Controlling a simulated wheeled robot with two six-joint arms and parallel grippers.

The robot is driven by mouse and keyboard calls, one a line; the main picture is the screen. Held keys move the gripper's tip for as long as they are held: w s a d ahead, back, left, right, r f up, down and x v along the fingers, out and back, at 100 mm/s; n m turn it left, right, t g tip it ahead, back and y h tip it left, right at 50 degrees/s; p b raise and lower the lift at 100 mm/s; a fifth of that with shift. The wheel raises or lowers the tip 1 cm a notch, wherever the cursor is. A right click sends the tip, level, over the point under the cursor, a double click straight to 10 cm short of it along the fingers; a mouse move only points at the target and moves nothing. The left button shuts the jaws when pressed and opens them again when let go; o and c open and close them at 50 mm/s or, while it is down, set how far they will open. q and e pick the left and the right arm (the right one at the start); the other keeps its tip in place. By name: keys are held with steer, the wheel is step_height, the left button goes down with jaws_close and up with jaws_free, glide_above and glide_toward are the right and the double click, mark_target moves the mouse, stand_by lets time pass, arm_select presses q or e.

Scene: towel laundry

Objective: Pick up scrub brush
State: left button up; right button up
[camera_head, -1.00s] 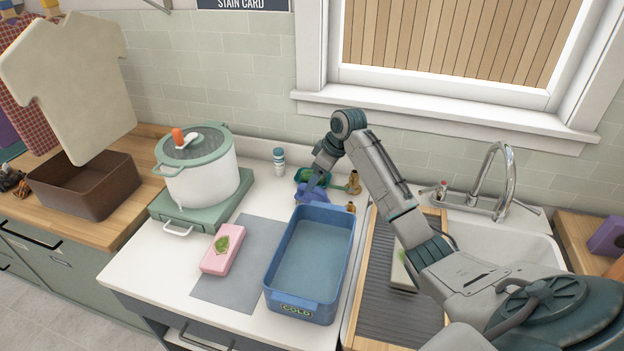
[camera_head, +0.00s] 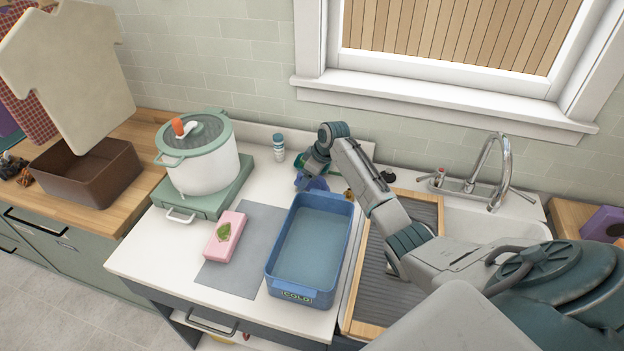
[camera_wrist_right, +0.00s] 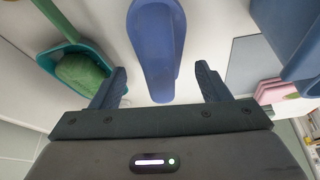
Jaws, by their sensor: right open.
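A blue object with a rounded body, which looks like the scrub brush (camera_head: 317,184), lies on the white counter behind the blue tub. In the right wrist view the blue brush (camera_wrist_right: 155,45) reaches in from the top edge, and its near end lies between my open fingers. My right gripper (camera_wrist_right: 160,84) is open, with a finger on each side of the brush and clear gaps to it. In the head view the right gripper (camera_head: 308,180) is at the brush, and the arm hides part of it. My left gripper is not in view.
A blue tub (camera_head: 312,245) labelled COLD stands in front of the brush. A teal scoop with a green item (camera_wrist_right: 80,72) lies beside the brush. A pot (camera_head: 200,165), a pink box (camera_head: 224,238) and a grey mat (camera_head: 250,262) are to the left.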

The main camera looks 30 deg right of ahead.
steer(key=shift+x, duration=0.8)
steer(key=shift+c, duration=0.3)
steer(key=c, duration=1.1)
steer(key=shift+o, duration=0.2)
steer(key=shift+r, duration=0.15)
steer(key=shift+w+r, duration=0.1)
steer(key=shift+r, duration=0.2)
step_height(320, 180, up, 8)
steer(key=b, duration=0.4)
steer(key=shift+r, duration=0.65)
